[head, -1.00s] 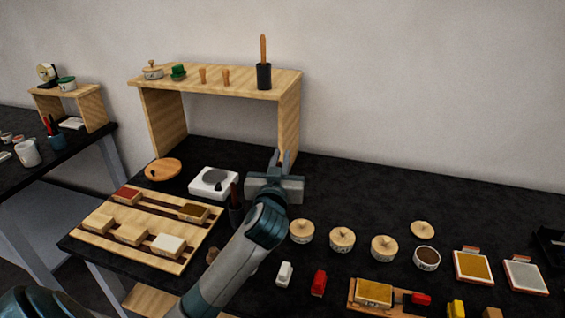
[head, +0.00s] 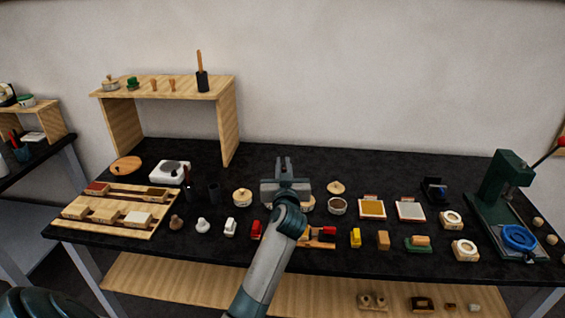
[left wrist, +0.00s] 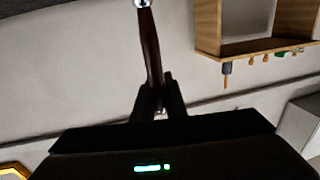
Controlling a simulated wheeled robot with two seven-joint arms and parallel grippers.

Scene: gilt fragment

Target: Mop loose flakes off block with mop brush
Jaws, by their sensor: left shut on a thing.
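My left gripper (head: 283,168) is raised over the middle of the black table in the head view. In the left wrist view its fingers (left wrist: 158,100) are shut on the mop brush (left wrist: 149,45), which has a dark brown handle and a silver ferrule at the picture's top edge. The brush's hair end is out of frame, and the brush is hard to make out in the head view. A wooden base (head: 318,244) near the front edge is partly hidden by my left arm; the gold block seen on it earlier is hidden now. My right gripper is not in view.
A slatted rack (head: 150,228) with several blocks lies at the left. A wooden shelf (head: 228,120) stands behind it. A gold pad (head: 372,208) and a grey pad (head: 410,211) lie right of my gripper. A green press (head: 503,185) stands at the far right. Several small items line the front.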

